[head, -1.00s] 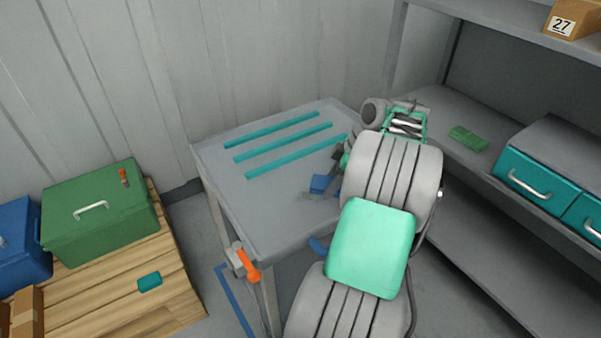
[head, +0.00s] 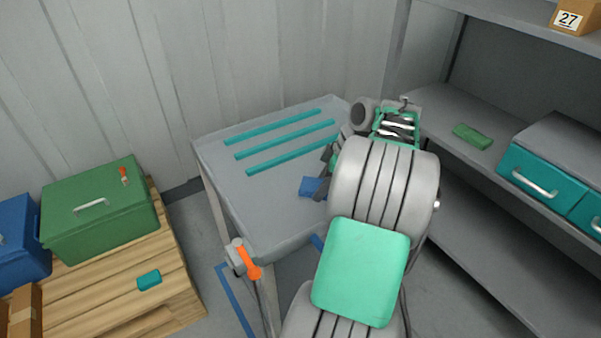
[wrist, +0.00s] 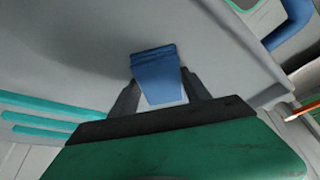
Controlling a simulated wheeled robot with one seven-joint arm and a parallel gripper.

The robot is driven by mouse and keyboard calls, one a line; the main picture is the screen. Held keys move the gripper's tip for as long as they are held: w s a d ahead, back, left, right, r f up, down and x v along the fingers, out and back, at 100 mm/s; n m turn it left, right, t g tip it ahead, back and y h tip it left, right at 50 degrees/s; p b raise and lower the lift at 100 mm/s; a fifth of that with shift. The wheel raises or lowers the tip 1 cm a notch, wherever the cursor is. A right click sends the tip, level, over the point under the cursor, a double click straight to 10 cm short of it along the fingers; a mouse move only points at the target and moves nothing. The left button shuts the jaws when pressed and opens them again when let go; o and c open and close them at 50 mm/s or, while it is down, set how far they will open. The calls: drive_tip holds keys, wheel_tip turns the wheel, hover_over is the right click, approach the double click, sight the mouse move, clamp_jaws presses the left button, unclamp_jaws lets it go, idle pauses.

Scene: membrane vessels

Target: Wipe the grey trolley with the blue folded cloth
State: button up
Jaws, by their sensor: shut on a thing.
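The grey trolley (head: 215,155) stands against the wall, with several teal strips (head: 285,145) across its top. In the wrist view its grey top (wrist: 60,60) fills much of the picture, with the strips at the left. The blue folded cloth (head: 311,187) is low at the trolley top's near right part. In the wrist view the cloth (wrist: 156,75) sits between the two dark fingers. My gripper (wrist: 158,92) is shut on it. I cannot tell whether the cloth touches the surface. My arm hides the trolley's right side in the head view.
A grey shelf on the right holds a green block (head: 473,136), teal drawers (head: 540,172) and a box marked 27 (head: 571,18). At left, a green case (head: 98,212) and a teal block (head: 149,280) rest on a wooden pallet (head: 95,290). An orange handle (head: 248,262) hangs at the trolley's front corner.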

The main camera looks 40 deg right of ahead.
sight(300, 200)
drive_tip(key=shift+w+a+b, duration=0.15)
drive_tip(key=shift+a+b, duration=0.3)
drive_tip(key=shift+a, duration=0.95)
drive_tip(key=shift+w+a+b, duration=0.15)
drive_tip(key=shift+a+b, duration=0.3)
drive_tip(key=shift+a, duration=0.9)
drive_tip(key=shift+w+a+r+p, duration=0.1)
drive_tip(key=shift+a+r+p, duration=0.25)
drive_tip(key=shift+r, duration=0.2)
drive_tip(key=shift+w+a+r+p, duration=0.1)
drive_tip(key=shift+a+r+p, duration=0.2)
drive_tip(key=shift+r, duration=0.25)
wheel_tip(300, 200, up, 6)
drive_tip(key=p, duration=0.5)
drive_tip(key=shift+s+d+f, duration=0.1)
